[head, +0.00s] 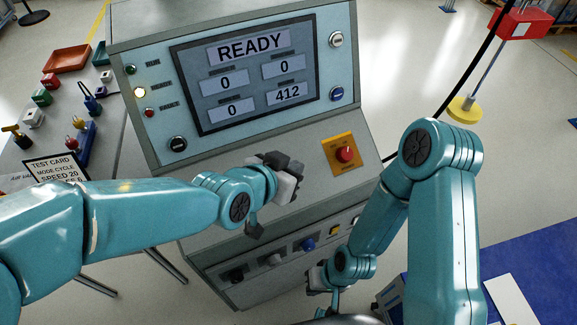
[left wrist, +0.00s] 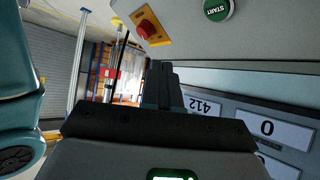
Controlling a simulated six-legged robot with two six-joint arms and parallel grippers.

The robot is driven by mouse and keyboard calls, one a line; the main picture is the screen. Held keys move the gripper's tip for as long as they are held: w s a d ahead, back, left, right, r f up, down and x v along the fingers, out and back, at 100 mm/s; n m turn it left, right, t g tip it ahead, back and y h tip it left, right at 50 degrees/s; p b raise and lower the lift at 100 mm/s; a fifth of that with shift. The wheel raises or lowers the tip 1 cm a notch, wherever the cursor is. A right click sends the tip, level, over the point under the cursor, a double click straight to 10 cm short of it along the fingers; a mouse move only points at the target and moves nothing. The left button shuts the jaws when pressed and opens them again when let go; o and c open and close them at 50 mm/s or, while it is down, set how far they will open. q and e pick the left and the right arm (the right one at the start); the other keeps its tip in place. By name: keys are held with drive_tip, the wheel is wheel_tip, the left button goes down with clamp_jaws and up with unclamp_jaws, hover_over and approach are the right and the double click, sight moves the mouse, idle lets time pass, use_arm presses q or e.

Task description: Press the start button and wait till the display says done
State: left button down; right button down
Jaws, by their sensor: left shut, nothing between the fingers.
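The control console's display (head: 245,70) reads READY, with three zeros and 412. Part of the display (left wrist: 250,115) shows upside down in the left wrist view. The green START button (left wrist: 218,9) is at the top of the left wrist view. It does not show in the head view, where my left arm and gripper cover part of the sloped panel. My left gripper (head: 285,180) is shut and empty, in front of that panel, left of the red stop button. Its fingers (left wrist: 163,85) point below the START button in the wrist view, apart from it. My right gripper (head: 318,278) is low by the console front, partly hidden.
A red emergency stop (head: 345,155) on a yellow plate is right of my left gripper. A row of knobs (head: 307,244) runs along the lower console.

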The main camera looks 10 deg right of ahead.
use_arm(q)
drive_tip(key=w+f, duration=0.1)
drive_tip(key=f, duration=0.1)
drive_tip(key=w+a+f+b, duration=0.1)
drive_tip(key=w+f, duration=0.1)
drive_tip(key=f, duration=0.1)
drive_tip(key=w+f, duration=0.1)
drive_tip(key=f, duration=0.1)
drive_tip(key=shift+w+a+f+b, duration=0.2)
drive_tip(key=shift+a+b, duration=0.1)
drive_tip(key=shift+b, duration=0.1)
idle(0.4)
drive_tip(key=shift+w, duration=0.1)
idle(1.6)
drive_tip(key=shift+w+f, duration=0.2)
drive_tip(key=shift+f, duration=0.15)
drive_tip(key=shift+w+f+b, duration=0.15)
drive_tip(key=shift+f+b, duration=0.15)
drive_tip(key=shift+b, duration=0.1)
idle(0.5)
idle(0.4)
drive_tip(key=shift+s+r, duration=0.4)
drive_tip(key=shift+r, duration=0.25)
